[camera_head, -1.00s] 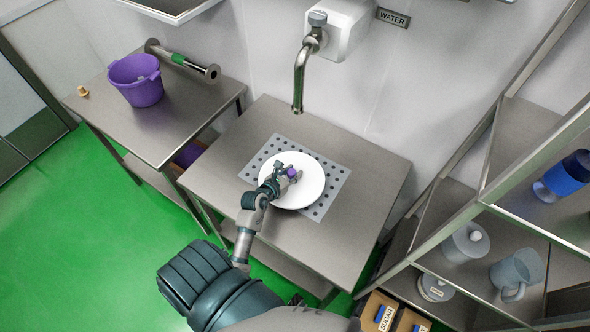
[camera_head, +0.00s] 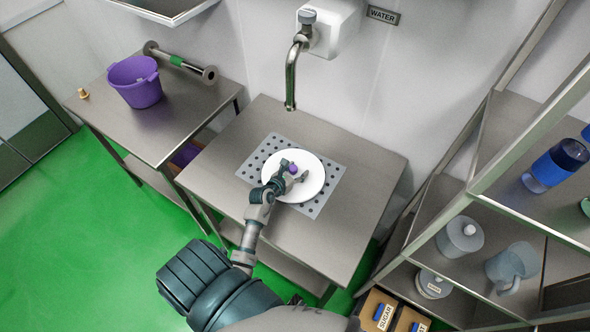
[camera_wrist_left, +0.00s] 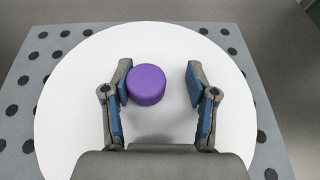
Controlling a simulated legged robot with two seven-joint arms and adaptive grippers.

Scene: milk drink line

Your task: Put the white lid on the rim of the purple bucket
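The white lid (camera_head: 312,186) is a round disc lying on the perforated mat of the middle table. It has a purple knob (camera_wrist_left: 147,84) at its centre. My left gripper (camera_wrist_left: 158,85) is over the lid with its fingers open, one on each side of the knob. In the left wrist view the knob is close to the left finger, with a clear gap to the right finger. The purple bucket (camera_head: 137,84) stands upright on the left table, its open top facing up. My right gripper is not in view.
A water tap (camera_head: 291,80) hangs over the back of the middle table (camera_head: 333,237). A shelf with a blue-banded cup (camera_head: 553,167) and jugs stands at right.

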